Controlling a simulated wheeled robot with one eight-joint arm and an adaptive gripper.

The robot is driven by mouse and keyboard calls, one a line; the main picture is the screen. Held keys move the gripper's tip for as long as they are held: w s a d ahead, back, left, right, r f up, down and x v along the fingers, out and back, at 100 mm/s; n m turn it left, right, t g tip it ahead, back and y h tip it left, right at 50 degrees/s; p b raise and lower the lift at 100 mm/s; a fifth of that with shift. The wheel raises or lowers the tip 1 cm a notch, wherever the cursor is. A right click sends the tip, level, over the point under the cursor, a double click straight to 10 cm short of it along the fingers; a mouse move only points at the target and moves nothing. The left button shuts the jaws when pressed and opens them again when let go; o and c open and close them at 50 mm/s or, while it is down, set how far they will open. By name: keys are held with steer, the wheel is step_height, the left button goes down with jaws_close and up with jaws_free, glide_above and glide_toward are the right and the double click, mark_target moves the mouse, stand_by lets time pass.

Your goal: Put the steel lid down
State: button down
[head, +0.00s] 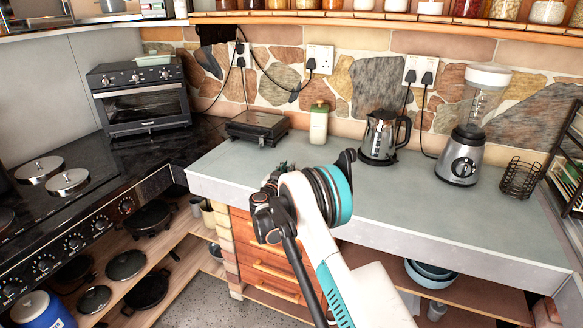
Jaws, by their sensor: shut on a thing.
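Two round steel lids with small dark knobs sit on the black hob at the left, one farther back (38,168) and one nearer (69,181). My arm reaches up from the bottom right over the front of the grey counter (420,215). The dark parts of my gripper (268,210) show at the counter's front edge, well to the right of both lids. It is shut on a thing. The arm hides its fingertips and I cannot make out the held thing.
A toaster oven (140,95) stands behind the hob. A dark grill (257,127), a bottle (319,122), a kettle (380,137), a blender (464,155) and a wire basket (520,179) line the counter's back. The counter's front right is clear. Pans fill the shelf under the hob.

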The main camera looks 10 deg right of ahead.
steer(key=shift+a+f, duration=0.1)
steer(key=shift+f, duration=0.15)
steer(key=c, duration=1.5)
jaws_free()
